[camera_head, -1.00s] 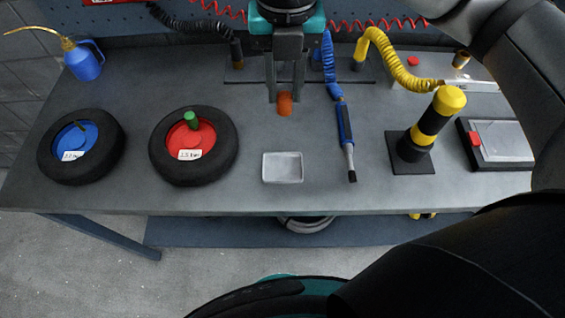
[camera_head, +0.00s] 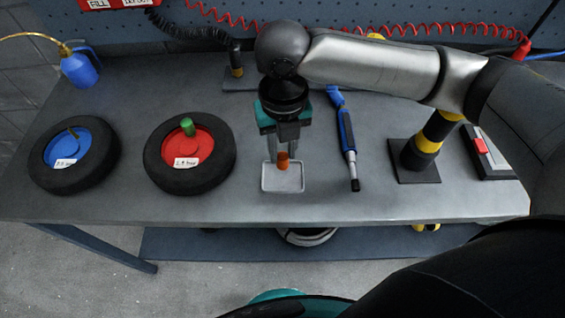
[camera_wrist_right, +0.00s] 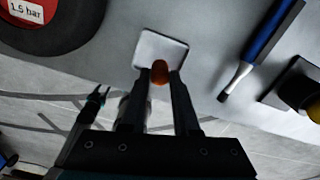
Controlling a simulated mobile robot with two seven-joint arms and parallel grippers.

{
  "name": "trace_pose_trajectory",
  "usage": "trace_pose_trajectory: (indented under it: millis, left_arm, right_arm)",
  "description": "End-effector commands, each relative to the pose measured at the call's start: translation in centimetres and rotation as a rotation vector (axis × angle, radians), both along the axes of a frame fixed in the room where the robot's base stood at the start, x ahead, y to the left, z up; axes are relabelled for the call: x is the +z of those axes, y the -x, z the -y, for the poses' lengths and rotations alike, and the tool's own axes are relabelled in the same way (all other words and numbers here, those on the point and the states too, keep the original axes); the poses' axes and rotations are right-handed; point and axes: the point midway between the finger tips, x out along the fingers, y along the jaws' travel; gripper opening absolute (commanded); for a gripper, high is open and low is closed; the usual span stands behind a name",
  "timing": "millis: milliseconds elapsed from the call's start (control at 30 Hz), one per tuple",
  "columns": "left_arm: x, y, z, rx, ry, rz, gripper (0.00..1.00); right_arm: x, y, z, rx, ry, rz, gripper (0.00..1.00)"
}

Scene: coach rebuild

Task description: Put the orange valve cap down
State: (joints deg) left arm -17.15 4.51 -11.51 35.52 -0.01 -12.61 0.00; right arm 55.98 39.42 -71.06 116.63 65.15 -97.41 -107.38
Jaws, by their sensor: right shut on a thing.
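The orange valve cap (camera_head: 283,160) is held between the fingertips of my right gripper (camera_head: 283,156). The cap also shows in the wrist view (camera_wrist_right: 159,72), where the fingers close on it from both sides. A small pale square tray (camera_head: 283,185) lies on the bench just under the cap. In the head view the cap overlaps the tray's far part; in the wrist view the tray (camera_wrist_right: 153,48) shows just beyond the cap. I cannot tell whether the cap touches the tray.
Left of the tray are the red-hubbed wheel (camera_head: 188,178) with a green cap and the blue-hubbed wheel (camera_head: 107,158). A blue tool (camera_head: 347,140) lies right of the gripper. A black-and-yellow post (camera_head: 428,145) stands farther right. The bench front is clear.

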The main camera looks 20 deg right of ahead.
Motion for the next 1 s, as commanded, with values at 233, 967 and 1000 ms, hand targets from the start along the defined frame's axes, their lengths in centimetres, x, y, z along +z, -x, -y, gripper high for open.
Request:
trace_pose_trajectory:
  millis: [233, 967, 1000]
  left_arm:
    - [-0.6, 0.0, 0.0, 0.000, 0.000, 0.000, 0.50]
    - [-1.0, 0.0, 0.0, 0.001, -0.001, 0.000, 0.50]
    - [-1.0, 0.0, 0.0, 0.001, -0.001, 0.000, 0.50]
  right_arm:
    - [-2.4, 0.1, 0.0, 0.000, 0.001, -0.002, 0.00]
    - [-4.9, 0.0, -0.1, 0.001, -0.001, 0.000, 0.50]
    - [-4.9, 0.0, -0.1, 0.001, -0.001, 0.000, 0.54]
